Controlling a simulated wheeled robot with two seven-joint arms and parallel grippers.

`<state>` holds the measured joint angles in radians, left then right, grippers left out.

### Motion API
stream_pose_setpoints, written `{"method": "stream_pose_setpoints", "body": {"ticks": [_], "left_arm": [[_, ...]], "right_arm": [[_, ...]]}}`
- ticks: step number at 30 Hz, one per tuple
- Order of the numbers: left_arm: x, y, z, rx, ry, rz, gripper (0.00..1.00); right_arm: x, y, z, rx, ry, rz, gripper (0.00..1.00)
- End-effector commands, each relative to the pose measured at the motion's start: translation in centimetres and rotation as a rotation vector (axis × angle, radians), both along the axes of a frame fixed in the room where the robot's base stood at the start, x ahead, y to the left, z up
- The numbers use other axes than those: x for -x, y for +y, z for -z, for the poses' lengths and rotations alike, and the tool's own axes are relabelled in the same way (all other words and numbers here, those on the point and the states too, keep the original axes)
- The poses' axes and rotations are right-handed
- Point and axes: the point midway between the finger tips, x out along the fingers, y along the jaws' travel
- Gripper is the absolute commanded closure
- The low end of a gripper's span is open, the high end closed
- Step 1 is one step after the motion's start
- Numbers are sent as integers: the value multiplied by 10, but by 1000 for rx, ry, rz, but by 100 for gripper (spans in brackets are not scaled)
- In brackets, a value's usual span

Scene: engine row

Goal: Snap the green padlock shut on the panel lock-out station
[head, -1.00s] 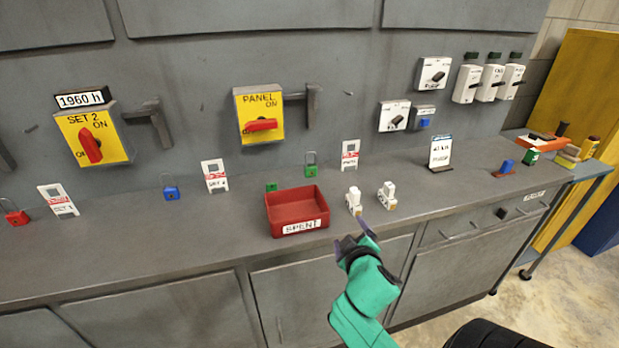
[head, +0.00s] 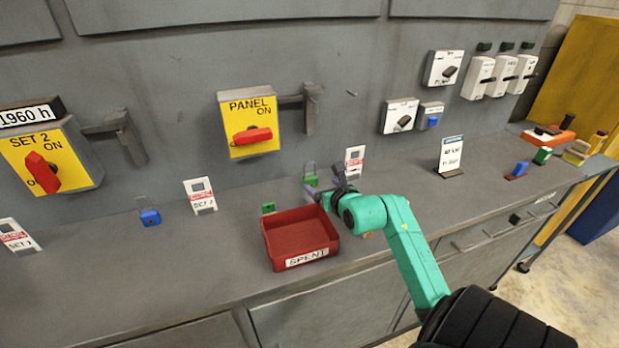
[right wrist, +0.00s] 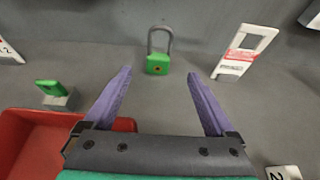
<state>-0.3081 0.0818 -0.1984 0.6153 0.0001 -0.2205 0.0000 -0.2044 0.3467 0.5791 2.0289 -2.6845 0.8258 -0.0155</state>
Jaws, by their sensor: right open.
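The green padlock (head: 311,181) stands upright on the counter near the back wall, right of centre. In the right wrist view the padlock (right wrist: 158,66) has its grey shackle up tall; I cannot tell if it is latched. A white-and-red tag card (head: 354,162) stands right of it, and also shows in the right wrist view (right wrist: 236,60). The yellow PANEL switch box (head: 249,135) with a red handle is on the wall above left. My right gripper (head: 318,188) is open and empty, its fingers (right wrist: 160,86) pointing toward the padlock, which is ahead between them. My left gripper is not in view.
A red SPENT tray (head: 268,238) stands in front, left of my right gripper. A small green piece on a grey block (right wrist: 56,92) is behind the tray. A blue padlock (head: 150,218) and another card (head: 200,196) stand further left. A white block (right wrist: 283,173) lies right of the gripper.

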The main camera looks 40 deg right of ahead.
Motion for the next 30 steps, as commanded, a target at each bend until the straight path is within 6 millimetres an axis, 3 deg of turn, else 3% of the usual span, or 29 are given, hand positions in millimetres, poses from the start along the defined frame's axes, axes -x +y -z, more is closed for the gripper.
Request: {"method": "stream_pose_setpoints", "body": {"ticks": [3, 15, 22, 23, 27, 30], "left_arm": [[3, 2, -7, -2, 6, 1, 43], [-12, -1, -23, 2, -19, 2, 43], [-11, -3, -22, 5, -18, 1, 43], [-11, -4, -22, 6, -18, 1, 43], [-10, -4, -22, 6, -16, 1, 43], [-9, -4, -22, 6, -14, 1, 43]], "right_arm": [[-20, -7, 6, -1, -1, -1, 10], [-67, -21, 32, -1, -1, -1, 10], [-70, -22, 35, 0, -2, -2, 10], [-70, -22, 35, 0, -2, -2, 14], [-70, -22, 35, -1, -2, -1, 67], [-70, -22, 34, -1, -3, -2, 100]]}}
